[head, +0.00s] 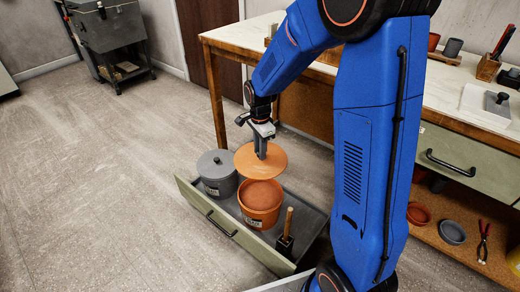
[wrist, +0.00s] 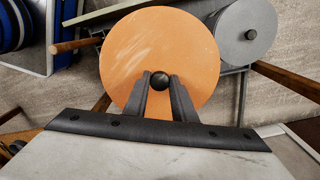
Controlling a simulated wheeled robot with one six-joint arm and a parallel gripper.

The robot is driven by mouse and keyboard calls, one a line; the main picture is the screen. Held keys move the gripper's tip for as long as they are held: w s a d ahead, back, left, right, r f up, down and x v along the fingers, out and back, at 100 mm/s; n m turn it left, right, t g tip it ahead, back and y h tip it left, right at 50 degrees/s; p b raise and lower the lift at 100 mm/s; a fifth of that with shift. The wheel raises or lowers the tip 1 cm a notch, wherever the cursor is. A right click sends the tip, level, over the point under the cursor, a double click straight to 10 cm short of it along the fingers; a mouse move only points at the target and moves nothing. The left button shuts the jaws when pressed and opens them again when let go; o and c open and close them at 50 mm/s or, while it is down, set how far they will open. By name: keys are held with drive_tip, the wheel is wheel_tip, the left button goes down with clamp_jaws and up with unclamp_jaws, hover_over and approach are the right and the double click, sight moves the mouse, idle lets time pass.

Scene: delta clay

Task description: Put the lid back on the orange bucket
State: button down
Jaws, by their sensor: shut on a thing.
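An orange round lid (head: 248,160) with a dark knob is held by my gripper (head: 261,152). In the wrist view the fingers of my gripper (wrist: 161,82) are shut on the knob, and the lid (wrist: 155,40) hides what lies beneath it. In the head view the orange bucket (head: 261,208) stands in the open drawer, with its top open and reddish-brown contents showing. The lid is above the bucket and apart from it, a little toward the back; part of the lid overlaps the bucket's far edge in the picture.
A grey lidded bucket (head: 216,178) stands left of the orange bucket in the drawer (head: 232,238). A wooden-handled tool (head: 286,238) stands upright at the drawer's front right. The workbench (head: 228,38) is behind, with a shelf (head: 470,238) holding bowls and pliers. The floor at left is clear.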

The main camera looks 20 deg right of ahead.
wheel_tip(320, 180, down, 20)
drive_tip(key=shift+f, duration=0.2)
idle(1.0)
drive_tip(key=shift+f, duration=0.15)
idle(2.1)
drive_tip(key=c, duration=0.9)
unclamp_jaws()
drive_tip(key=shift+r, duration=3.5)
drive_tip(key=shift+c, duration=0.6)
